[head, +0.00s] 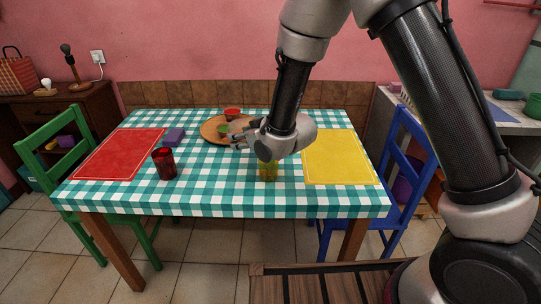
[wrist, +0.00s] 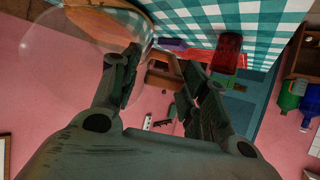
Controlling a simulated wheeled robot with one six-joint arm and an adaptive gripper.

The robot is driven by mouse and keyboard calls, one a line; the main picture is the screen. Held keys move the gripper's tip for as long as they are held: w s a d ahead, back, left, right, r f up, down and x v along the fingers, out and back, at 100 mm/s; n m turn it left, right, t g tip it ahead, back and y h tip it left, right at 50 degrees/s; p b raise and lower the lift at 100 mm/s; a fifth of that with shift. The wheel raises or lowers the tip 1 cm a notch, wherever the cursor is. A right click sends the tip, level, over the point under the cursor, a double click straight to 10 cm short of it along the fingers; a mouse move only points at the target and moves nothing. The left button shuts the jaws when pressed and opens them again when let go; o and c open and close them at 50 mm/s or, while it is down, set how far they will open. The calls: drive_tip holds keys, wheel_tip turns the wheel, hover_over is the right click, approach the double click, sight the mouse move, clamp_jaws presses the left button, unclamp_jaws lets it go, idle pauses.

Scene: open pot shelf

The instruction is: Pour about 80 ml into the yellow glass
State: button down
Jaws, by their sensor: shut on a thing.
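The yellow glass (head: 268,172) stands on the checkered cloth, left of the yellow mat; my wrist partly covers its top in the head view. My gripper (head: 240,138) is above the table, behind and left of the yellow glass, pointing left. The vessel is hard to make out in the head view. I cannot tell its liquid level.
A dark red glass (head: 164,163) stands beside the red mat (head: 118,155). A purple block (head: 174,136) lies near that mat. A round wooden board (head: 211,131) with a red bowl (head: 232,113) lies behind my gripper. Green (head: 60,150) and blue (head: 405,150) chairs flank the table.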

drive_tip(key=shift+s+d+r+t+y, duration=0.25)
drive_tip(key=shift+s+d+t+y, duration=0.1)
drive_tip(key=shift+t+y, duration=0.3)
idle(1.8)
